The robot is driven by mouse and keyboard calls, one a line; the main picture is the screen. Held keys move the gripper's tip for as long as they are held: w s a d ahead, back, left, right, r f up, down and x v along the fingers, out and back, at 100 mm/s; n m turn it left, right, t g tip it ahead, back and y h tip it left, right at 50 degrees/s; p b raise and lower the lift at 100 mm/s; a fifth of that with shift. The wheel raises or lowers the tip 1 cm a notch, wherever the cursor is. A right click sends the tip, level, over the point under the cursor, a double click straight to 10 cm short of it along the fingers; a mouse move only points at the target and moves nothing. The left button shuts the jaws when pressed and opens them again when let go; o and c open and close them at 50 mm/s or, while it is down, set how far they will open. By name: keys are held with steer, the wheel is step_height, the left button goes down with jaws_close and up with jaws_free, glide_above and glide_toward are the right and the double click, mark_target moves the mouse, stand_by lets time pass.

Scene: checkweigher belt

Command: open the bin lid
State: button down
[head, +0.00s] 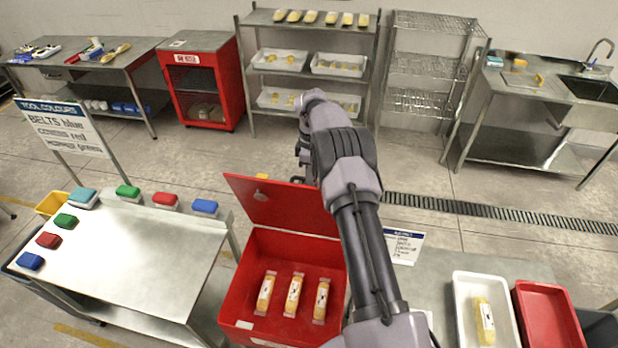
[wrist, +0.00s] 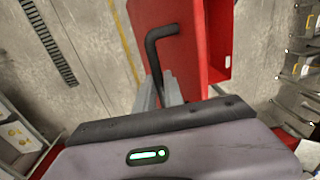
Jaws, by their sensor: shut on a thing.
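The red bin (head: 238,300) stands in the middle foreground of the head view, and wrapped yellow packs (head: 293,296) lie inside it. Its red lid (head: 285,207) is raised at the back edge, so the inside shows. In the wrist view the lid (wrist: 195,60) is a red panel with a black bent handle (wrist: 158,50). My gripper (wrist: 164,90) is shut on the lower part of this handle. In the head view my arm hides the gripper, the handle and the lid's right part.
A steel table (head: 130,255) with coloured brushes is left of the bin. A white tray (head: 463,310) and a red tray (head: 545,315) stand to the right. A red cabinet (head: 205,75) and shelving are at the back wall. Open floor lies between.

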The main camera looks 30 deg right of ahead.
steer(key=shift+s+f, duration=0.1)
steer(key=shift+f, duration=0.1)
steer(key=c, duration=1.7)
jaws_free()
steer(key=shift+o, duration=1.2)
steer(key=shift+w, duration=0.3)
steer(key=shift+s+r, duration=0.1)
steer(key=shift+r, duration=0.2)
step_height(320, 180, up, 17)
steer(key=w+p, duration=0.1)
steer(key=p, duration=0.4)
steer(key=shift+d+p, duration=0.35)
steer(key=shift+d, duration=0.1)
steer(key=shift+w+f, duration=0.1)
